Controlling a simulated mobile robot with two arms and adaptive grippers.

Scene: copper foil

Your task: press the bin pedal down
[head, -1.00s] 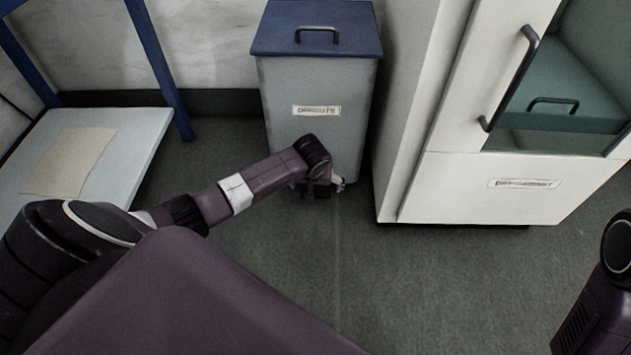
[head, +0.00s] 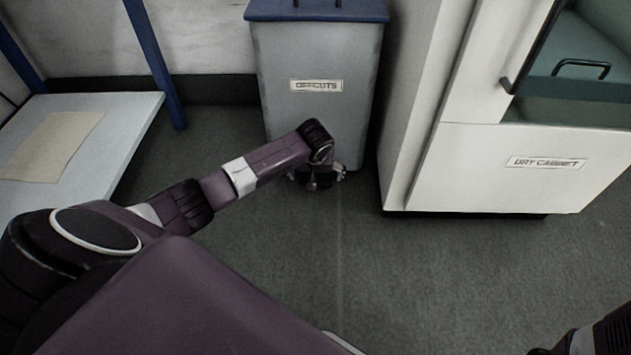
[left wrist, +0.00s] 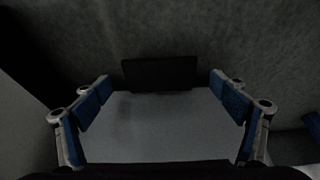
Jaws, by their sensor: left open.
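The grey offcuts bin (head: 316,110) stands against the wall in the head view, with its blue lid (head: 318,9) down. In the left wrist view the bin's grey front (left wrist: 165,130) fills the lower middle. The pedal (left wrist: 160,73) shows there as a dark flat plate jutting out from it over the floor. My left gripper (head: 317,182) is low in front of the bin's base. Its blue-padded fingers (left wrist: 160,85) are spread open, one on each side of the pedal, with nothing between them. I cannot tell whether it touches the pedal, which my arm hides in the head view.
A white dry cabinet (head: 500,170) stands close on the bin's right. A white-topped table (head: 110,150) with blue legs and a beige sheet (head: 52,146) is at the left. Grey floor (head: 420,275) lies clear in front. Part of my right arm shows at the bottom right.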

